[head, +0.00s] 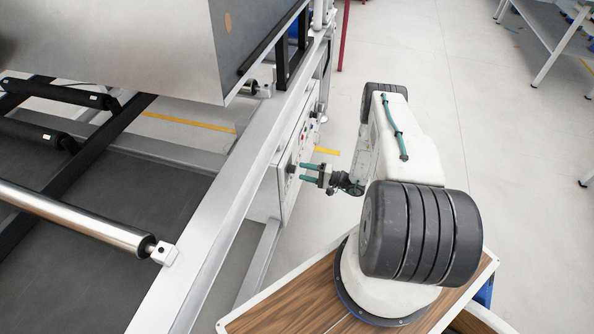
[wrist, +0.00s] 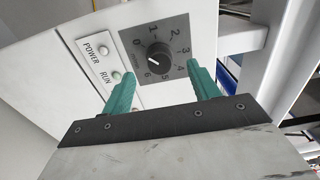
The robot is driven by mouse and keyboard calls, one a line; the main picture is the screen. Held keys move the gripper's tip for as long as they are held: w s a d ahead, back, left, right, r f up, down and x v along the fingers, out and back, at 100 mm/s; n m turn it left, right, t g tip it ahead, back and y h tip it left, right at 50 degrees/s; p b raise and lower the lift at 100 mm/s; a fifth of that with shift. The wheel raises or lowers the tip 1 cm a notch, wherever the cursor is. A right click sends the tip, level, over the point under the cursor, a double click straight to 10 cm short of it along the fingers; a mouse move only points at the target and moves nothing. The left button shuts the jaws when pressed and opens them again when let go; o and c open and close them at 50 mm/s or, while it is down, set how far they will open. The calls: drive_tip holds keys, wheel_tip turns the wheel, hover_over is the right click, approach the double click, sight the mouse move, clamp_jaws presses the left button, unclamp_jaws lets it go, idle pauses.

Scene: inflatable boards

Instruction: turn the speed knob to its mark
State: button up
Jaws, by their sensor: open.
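The speed knob (wrist: 158,58) is a black round knob on a grey dial plate (wrist: 181,30) with numbers from 0 to 6, seen in the wrist view. A light line on the knob points toward the lower left of the picture, near the 6. My gripper (wrist: 156,80) is open, with its two green fingers apart, one on each side of the knob in the picture. The fingers seem not to touch the knob. In the head view my gripper (head: 309,172) faces the control box (head: 292,165), and the knob is hard to make out there.
POWER (wrist: 103,50) and RUN (wrist: 116,76) lamps sit left of the dial on a white strip. The box hangs under a silver machine frame (head: 231,184) with rollers (head: 75,217). Open floor (head: 461,110) lies to the right of my arm.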

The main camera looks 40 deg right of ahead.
sight(292, 169)
drive_tip(key=shift+x, duration=2.05)
drive_tip(key=c, duration=1)
drive_tip(key=shift+o, duration=0.2)
drive_tip(key=shift+m, duration=0.3)
drive_tip(key=m, duration=2.6)
drive_tip(key=shift+d, duration=0.1)
